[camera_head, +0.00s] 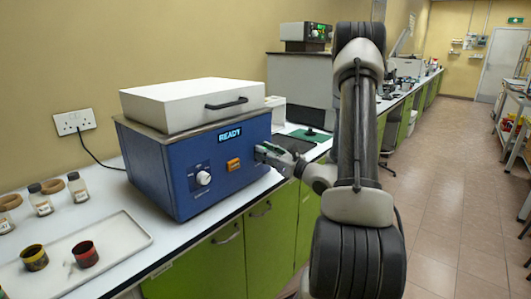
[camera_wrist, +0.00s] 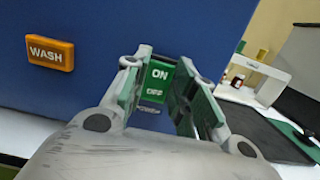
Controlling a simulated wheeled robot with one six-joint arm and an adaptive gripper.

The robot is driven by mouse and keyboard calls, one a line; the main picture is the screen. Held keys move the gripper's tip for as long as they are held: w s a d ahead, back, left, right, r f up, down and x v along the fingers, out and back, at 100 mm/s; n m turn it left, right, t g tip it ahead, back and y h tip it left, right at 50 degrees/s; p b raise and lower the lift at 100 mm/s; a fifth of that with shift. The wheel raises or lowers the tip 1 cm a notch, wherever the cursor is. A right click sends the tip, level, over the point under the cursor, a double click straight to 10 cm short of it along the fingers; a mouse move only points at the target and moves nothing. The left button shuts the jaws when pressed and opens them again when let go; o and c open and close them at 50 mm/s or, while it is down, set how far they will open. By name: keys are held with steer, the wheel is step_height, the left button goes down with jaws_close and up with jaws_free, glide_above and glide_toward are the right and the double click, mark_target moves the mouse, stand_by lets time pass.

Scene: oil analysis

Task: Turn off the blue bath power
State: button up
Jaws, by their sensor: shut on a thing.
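The blue bath (camera_head: 190,160) stands on the bench with its white lid (camera_head: 190,103) down and its display (camera_head: 231,133) reading READY. Its front has a white knob (camera_head: 203,178) and an orange WASH button (camera_head: 233,164), which also shows in the wrist view (camera_wrist: 50,52). The green power switch (camera_wrist: 157,78), marked ON above and OFF below, is in the wrist view. My gripper (camera_wrist: 163,70) is at the front panel, with one finger on each side of the switch, shut on it. In the head view my gripper (camera_head: 264,153) hides the switch.
A white tray (camera_head: 125,238) with two small pots lies at the front left. Several bottles (camera_head: 77,187) stand behind it. A dark mat (camera_wrist: 256,132) lies on the bench right of the bath. Green cabinets (camera_head: 205,265) are below; the floor to the right is clear.

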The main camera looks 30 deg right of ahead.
steer(key=shift+f+t+y, duration=0.2)
steer(key=shift+t+y, duration=0.1)
steer(key=shift+t, duration=0.45)
steer(key=shift+f+t+y, duration=0.2)
steer(key=shift+t+y, duration=0.1)
steer(key=shift+t, duration=0.45)
steer(key=o, duration=1)
steer(key=v, duration=1.2)
